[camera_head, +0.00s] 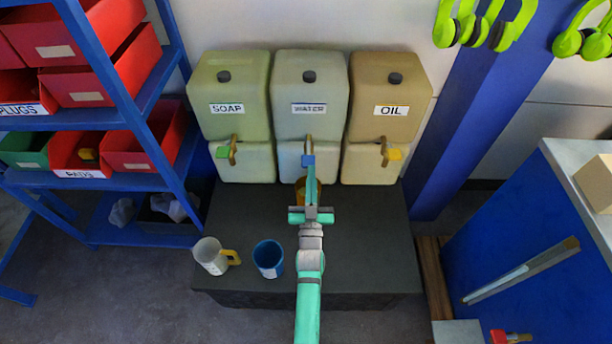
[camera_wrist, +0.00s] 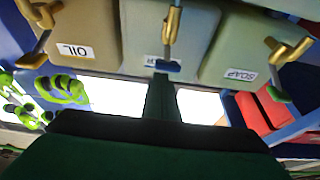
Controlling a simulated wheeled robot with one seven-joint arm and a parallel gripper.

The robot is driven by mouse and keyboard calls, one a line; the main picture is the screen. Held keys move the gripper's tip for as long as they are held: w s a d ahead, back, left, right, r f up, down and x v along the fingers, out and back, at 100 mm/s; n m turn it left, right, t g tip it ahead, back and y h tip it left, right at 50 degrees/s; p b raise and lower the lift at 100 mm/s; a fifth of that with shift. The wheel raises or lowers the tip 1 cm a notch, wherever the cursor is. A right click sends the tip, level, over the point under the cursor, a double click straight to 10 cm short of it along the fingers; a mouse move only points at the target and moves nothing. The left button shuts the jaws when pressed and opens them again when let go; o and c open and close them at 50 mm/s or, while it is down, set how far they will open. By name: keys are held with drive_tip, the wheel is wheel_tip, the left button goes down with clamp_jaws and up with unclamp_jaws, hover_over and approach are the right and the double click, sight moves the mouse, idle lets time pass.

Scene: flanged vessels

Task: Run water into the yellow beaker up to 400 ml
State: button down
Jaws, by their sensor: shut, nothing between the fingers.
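The container labelled WATER (camera_head: 310,92) stands in the middle of three, with a brass tap that has a blue handle (camera_head: 308,160). An amber-yellow vessel, which looks like the yellow beaker (camera_head: 298,187), stands below this tap, mostly hidden behind my gripper. Its scale and any water in it cannot be seen. My gripper (camera_head: 310,172) is shut and empty, its fingertips close to the blue handle. In the wrist view the shut fingers (camera_wrist: 163,92) end just at the blue handle (camera_wrist: 168,66); whether they touch it, or water runs, I cannot tell.
The SOAP container (camera_head: 228,90) with a green tap handle and the OIL container (camera_head: 390,90) with a yellow one flank it. A white mug with a yellow handle (camera_head: 209,254) and a blue cup (camera_head: 268,257) stand on the dark bench (camera_head: 365,255), left of my arm.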

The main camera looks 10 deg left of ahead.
wheel_tip(320, 180, down, 2)
drive_tip(key=shift+a+g, duration=0.1)
drive_tip(key=shift+g, duration=0.2)
wheel_tip(320, 180, up, 4)
drive_tip(key=s, duration=0.2)
drive_tip(key=s+d+f, duration=0.2)
drive_tip(key=s+f, duration=0.3)
drive_tip(key=s, duration=0.1)
drive_tip(key=shift+s+f, duration=0.15)
drive_tip(key=shift+s, duration=0.25)
